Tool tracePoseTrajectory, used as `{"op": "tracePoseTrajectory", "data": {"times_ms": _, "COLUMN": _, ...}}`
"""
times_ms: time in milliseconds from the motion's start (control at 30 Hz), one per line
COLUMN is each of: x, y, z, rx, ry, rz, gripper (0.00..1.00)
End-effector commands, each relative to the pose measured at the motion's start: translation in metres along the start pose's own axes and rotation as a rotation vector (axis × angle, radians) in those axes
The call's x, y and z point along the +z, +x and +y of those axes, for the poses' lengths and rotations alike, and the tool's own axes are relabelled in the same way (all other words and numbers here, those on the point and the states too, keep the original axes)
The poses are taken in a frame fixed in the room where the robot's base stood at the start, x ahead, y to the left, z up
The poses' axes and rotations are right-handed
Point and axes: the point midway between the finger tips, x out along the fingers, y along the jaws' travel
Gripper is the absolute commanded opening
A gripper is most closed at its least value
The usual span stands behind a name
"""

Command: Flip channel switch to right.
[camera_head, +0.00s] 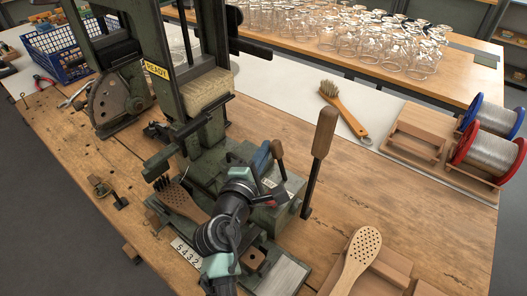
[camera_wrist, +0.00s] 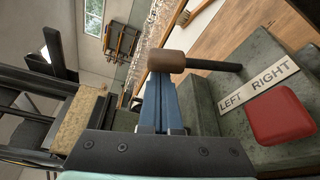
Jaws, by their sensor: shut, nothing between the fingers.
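The channel switch is a lever with a brown wooden knob (camera_head: 277,149) on a dark shaft, standing on the green machine housing (camera_head: 262,218). In the head view it leans slightly left at the top. In the wrist view the knob (camera_wrist: 180,61) sits at the fingertips, beside a white plate reading LEFT RIGHT (camera_wrist: 258,88). My gripper (camera_head: 262,157) is shut and empty, its blue fingers (camera_wrist: 163,105) close against the knob on its left side in the head view. The knob overlaps the fingertips in the wrist view; I cannot tell whether they touch.
A red button (camera_wrist: 281,116) sits beside the label plate. A tall wooden-handled lever (camera_head: 324,135) stands just right of the switch. A bristled brush block (camera_head: 178,198) is at the machine's left, and a drilled paddle (camera_head: 361,255) lies at front right.

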Motion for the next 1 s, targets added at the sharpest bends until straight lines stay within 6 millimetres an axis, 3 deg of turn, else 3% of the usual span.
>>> {"op": "tracePoseTrajectory", "data": {"times_ms": 333, "x": 0.009, "y": -0.003, "z": -0.002, "rx": 0.035, "ry": 0.098, "rz": -0.002, "gripper": 0.0}}
{"op": "tracePoseTrajectory", "data": {"times_ms": 800, "x": 0.039, "y": -0.014, "z": -0.005, "rx": 0.153, "ry": 0.433, "rz": -0.001, "gripper": 0.0}}
{"op": "tracePoseTrajectory", "data": {"times_ms": 1000, "x": 0.039, "y": -0.014, "z": -0.001, "rx": 0.149, "ry": 0.425, "rz": 0.0, "gripper": 0.0}}
